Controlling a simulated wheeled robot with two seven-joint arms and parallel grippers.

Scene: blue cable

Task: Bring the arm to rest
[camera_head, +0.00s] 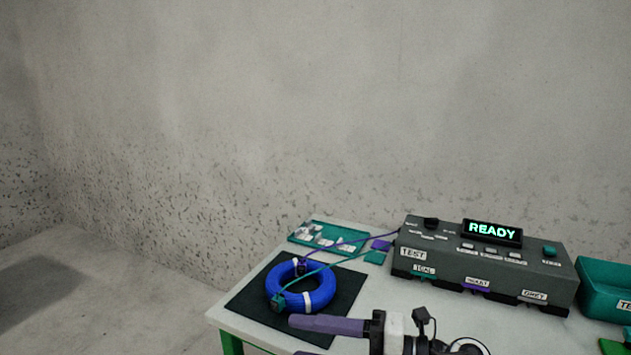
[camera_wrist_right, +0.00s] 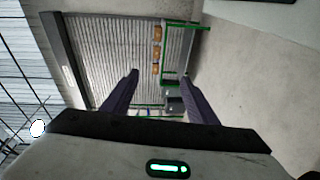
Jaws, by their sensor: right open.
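A blue cable coil (camera_head: 301,285) with white ties lies on a black mat (camera_head: 345,284) at the left of the table. Two dark clips sit on the coil, with a teal lead and a purple lead running from them toward the tester. My right gripper (camera_head: 297,337) enters at the bottom, with its purple fingers pointing left in front of the mat. It is open and holds nothing visible. In the right wrist view its two fingers (camera_wrist_right: 160,78) stand apart with nothing between them. My left gripper is not in view.
A grey tester (camera_head: 485,267) with a lit READY display (camera_head: 493,232) stands on the white table (camera_head: 390,300). A teal bin (camera_head: 603,285) is at the right, and a teal tray (camera_head: 325,237) with white pieces is at the back left. The right wrist view faces a shutter (camera_wrist_right: 108,45) and green-framed shelving.

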